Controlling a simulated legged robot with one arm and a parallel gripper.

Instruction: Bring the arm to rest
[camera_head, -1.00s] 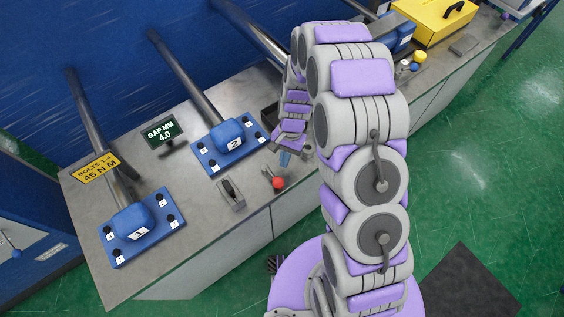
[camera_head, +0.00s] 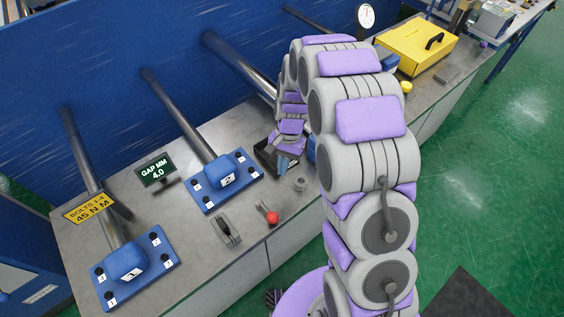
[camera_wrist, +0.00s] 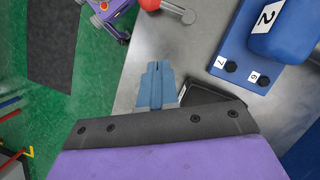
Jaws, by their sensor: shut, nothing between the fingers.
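My arm, grey with purple pads, rises at the right of the head view and bends over toward the bench. My gripper (camera_head: 283,163) points down over the bench, right of the blue block marked 2 (camera_head: 226,176). In the wrist view my gripper's blue fingers (camera_wrist: 156,86) are together with nothing between them. They hang over the grey bench top near its edge, beside a dark tray (camera_wrist: 205,95). In the head view the dark tray (camera_head: 262,152) is partly hidden by my gripper.
A blue block marked 1 (camera_head: 126,264) stands on the grey bench (camera_head: 190,235). A red ball-topped lever (camera_head: 272,217) stands near the front edge. A "GAP MM 4.0" display (camera_head: 156,170) and a yellow case (camera_head: 416,46) are on the bench. Open green floor (camera_head: 500,160) lies right.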

